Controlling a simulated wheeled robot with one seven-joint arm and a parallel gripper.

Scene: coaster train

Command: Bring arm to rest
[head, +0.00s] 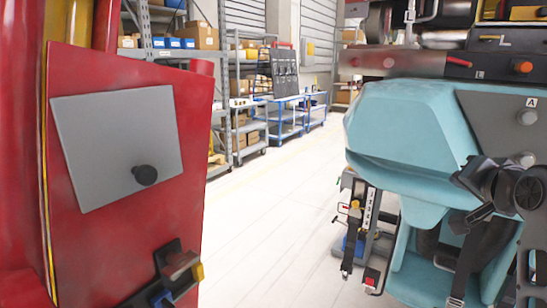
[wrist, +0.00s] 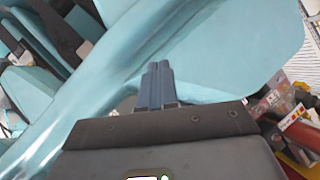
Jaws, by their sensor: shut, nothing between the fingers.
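My gripper (wrist: 157,82) shows in the wrist view, its two dark blue fingers pressed together with nothing between them. Behind the fingertips is the light blue moulded surface (wrist: 215,45) of a coaster seat; I cannot tell whether the fingers touch it. In the head view the light blue seat (head: 420,130) fills the right side, with black straps and a grey plate marked A (head: 510,115). I cannot make out my gripper in the head view.
A red panel (head: 120,230) with a grey plate (head: 115,145) and black knob stands close at left. Pale floor (head: 265,220) lies open between it and the seat. Shelves with boxes (head: 185,40) and blue carts (head: 285,120) stand behind. Straps (wrist: 65,35) show at upper left in the wrist view.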

